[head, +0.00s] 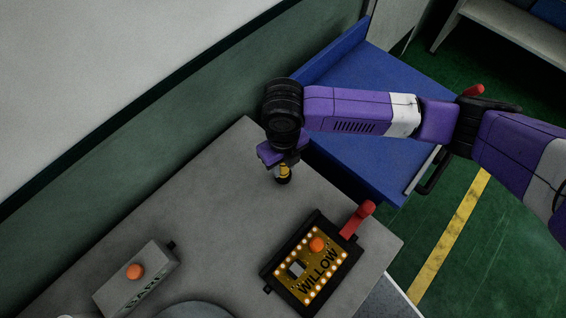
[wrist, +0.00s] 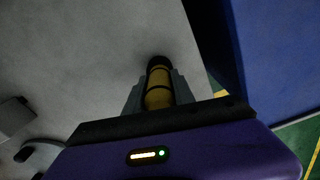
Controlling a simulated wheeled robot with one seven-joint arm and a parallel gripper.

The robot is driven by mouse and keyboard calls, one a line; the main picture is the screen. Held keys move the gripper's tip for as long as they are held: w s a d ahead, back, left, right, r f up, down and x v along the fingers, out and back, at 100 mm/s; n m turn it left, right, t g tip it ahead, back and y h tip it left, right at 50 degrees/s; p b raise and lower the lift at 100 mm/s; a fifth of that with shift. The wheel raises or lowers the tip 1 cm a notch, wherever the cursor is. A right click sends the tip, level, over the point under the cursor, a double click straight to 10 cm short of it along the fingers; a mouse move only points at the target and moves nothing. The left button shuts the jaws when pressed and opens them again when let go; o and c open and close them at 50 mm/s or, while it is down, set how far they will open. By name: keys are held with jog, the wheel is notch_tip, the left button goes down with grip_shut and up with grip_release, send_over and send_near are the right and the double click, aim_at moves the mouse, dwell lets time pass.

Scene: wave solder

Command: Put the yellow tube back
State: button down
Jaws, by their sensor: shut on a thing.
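The yellow tube (head: 284,171) has dark bands and a black end, and is below my gripper (head: 282,166) in the head view. In the wrist view the tube (wrist: 159,88) stands between the two grey fingers of my gripper (wrist: 158,95), which is shut on it. Its upper part is hidden by the gripper in the head view. The tube is over the back part of the grey table (head: 225,215), near the edge by the blue surface. I cannot tell whether its lower end touches the table.
A black-framed box marked WILLOW (head: 314,262), with an orange knob and lights, sits at the table's right. A red handle (head: 358,218) is beside it. A blue bench (head: 365,160) adjoins the table. The table's middle is clear.

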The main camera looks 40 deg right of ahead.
jog(key=shift+f, duration=0.3)
jog(key=c, duration=1)
grip_release()
jog(key=shift+o, duration=0.2)
jog(key=shift+r+b, duration=0.75)
jog(key=shift+r, duration=3.2)
